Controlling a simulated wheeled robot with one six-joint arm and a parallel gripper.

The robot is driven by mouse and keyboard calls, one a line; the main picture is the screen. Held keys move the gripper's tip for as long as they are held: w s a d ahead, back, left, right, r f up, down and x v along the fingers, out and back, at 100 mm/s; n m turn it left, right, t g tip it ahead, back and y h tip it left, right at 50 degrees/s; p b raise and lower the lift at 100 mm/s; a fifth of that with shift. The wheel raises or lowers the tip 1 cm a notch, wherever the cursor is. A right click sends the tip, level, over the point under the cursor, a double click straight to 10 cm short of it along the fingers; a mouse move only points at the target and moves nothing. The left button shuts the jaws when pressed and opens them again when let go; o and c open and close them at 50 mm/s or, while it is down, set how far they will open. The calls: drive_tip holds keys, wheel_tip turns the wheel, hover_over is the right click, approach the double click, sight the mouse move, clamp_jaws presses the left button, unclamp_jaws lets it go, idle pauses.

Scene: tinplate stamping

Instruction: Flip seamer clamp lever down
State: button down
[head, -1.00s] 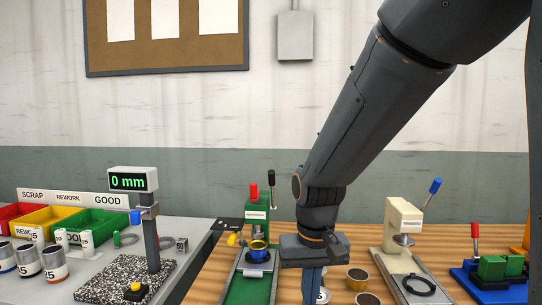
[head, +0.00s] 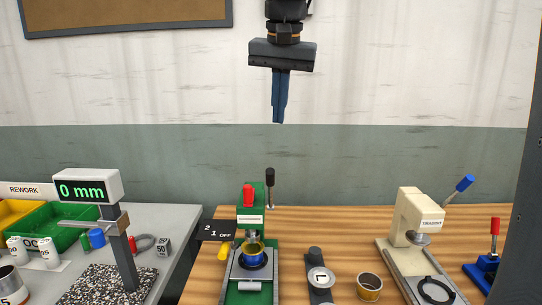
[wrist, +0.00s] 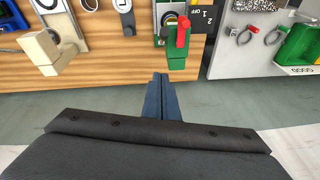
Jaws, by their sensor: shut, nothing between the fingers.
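A green bench machine (head: 250,214), which looks like the seamer, stands at the middle of the wooden table. Its red lever (head: 248,195) points up, and a black-knobbed lever (head: 270,180) stands upright beside it. A yellow-rimmed can (head: 254,256) sits at its front. The red lever (wrist: 183,30) also shows in the wrist view, just above the fingertips. My gripper (head: 278,121) points down, high above and beyond the green machine against the wall. Its fingers (wrist: 160,78) are together and empty, apart from everything.
A cream press (head: 418,218) with a blue-ended lever (head: 461,187) stands to the right. A gauge reading 0 mm (head: 88,188) stands left on the grey bench. A black switch plate (head: 216,230) is beside the green machine. A loose can (head: 370,286) stands in front. Space around my gripper is clear.

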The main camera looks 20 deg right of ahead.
drive_tip(key=shift+f, duration=0.2)
drive_tip(key=f+p, duration=0.1)
drive_tip(key=f, duration=0.2)
drive_tip(key=f+p, duration=0.1)
drive_tip(key=f, duration=0.3)
drive_tip(key=a+f+p, duration=0.1)
drive_tip(key=f+p, duration=0.1)
drive_tip(key=f, duration=0.1)
drive_tip(key=shift+w+f, duration=0.1)
drive_tip(key=shift+f, duration=0.25)
drive_tip(key=shift+a+f, duration=0.1)
drive_tip(key=shift+f, duration=0.1)
drive_tip(key=shift+s+f, duration=0.1)
drive_tip(key=shift+s, duration=0.15)
drive_tip(key=shift+a+f, duration=0.1)
drive_tip(key=shift+a, duration=0.1)
